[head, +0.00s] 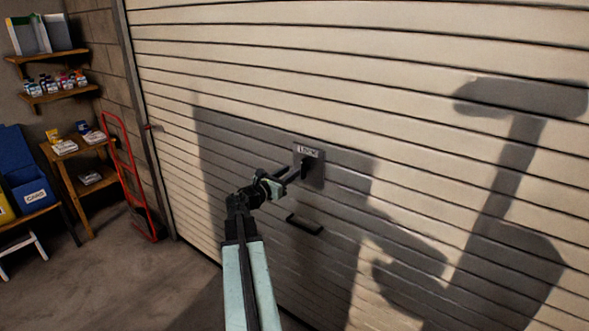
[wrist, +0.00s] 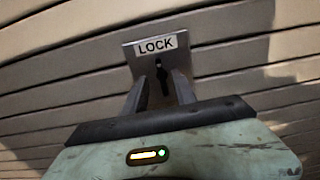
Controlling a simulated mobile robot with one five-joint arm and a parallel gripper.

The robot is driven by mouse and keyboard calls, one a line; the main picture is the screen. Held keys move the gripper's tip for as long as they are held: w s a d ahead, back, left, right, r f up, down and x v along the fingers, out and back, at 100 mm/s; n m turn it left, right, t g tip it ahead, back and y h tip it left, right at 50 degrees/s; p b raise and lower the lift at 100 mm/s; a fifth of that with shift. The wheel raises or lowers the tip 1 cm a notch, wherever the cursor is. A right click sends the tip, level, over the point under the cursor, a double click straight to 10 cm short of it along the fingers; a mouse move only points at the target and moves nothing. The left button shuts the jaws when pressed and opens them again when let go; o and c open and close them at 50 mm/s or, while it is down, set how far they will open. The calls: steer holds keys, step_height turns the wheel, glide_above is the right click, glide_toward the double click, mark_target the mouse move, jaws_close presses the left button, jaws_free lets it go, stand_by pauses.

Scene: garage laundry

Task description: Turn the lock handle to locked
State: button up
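The lock is a grey plate with a white label reading "LOCK" (wrist: 156,46) on the roller door. In the head view the lock plate (head: 316,177) sits just beyond the end of my arm. The dark lock handle (wrist: 161,73) shows below the label, between my fingers. Its lower part is hard to make out. My gripper (wrist: 162,84) is open, with one finger on each side of the handle and a gap between them. In the head view my gripper (head: 299,171) reaches up to the handle from the left; I cannot tell whether it touches.
The slatted roller door (head: 400,70) fills most of the view, with a black pull handle (head: 304,224) below the lock. A red hand truck (head: 124,165), a wooden side table (head: 85,158) and wall shelves (head: 52,92) stand at left.

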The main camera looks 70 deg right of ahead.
mark_target(302, 164)
steer(key=x, duration=0.7)
steer(key=shift+d, duration=0.35)
jaws_close()
